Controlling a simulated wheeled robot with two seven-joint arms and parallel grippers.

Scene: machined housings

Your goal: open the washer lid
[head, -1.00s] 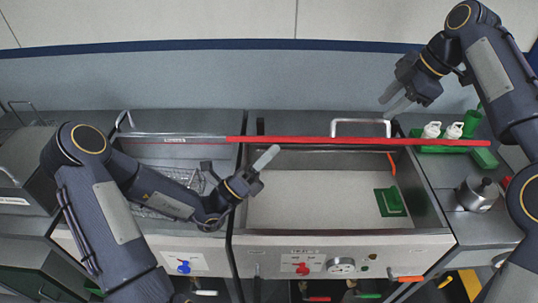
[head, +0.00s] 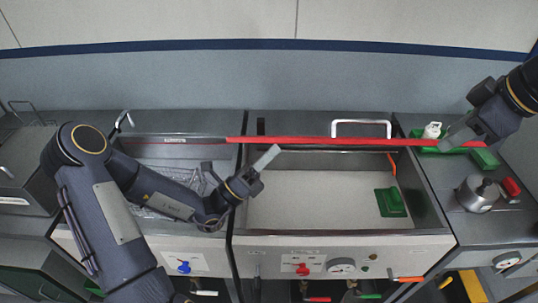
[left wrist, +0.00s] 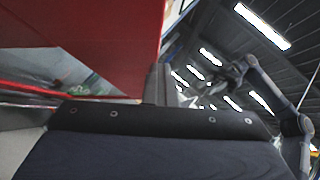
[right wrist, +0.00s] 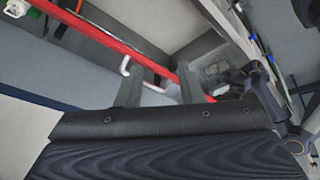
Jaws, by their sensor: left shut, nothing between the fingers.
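The washer lid (head: 300,141) shows as a long red edge, seen nearly edge-on. It stands raised at the back of the washer tub (head: 330,205), whose pale inside is uncovered. The lid's metal handle (head: 361,122) is on its far side. My left gripper (head: 268,157) is shut and empty over the tub's left back part, in front of the lid; its fingers (left wrist: 155,85) are together beside a large red surface. My right gripper (head: 458,135) is near the lid's right end; its fingers (right wrist: 158,90) are apart and empty, with the red edge beyond them. Contact cannot be told.
A second basin (head: 165,150) with a wire basket is on the left. A green tray (head: 485,158) with a white bottle (head: 432,130) and a metal kettle (head: 478,194) are on the right counter. A green block (head: 390,202) lies in the tub.

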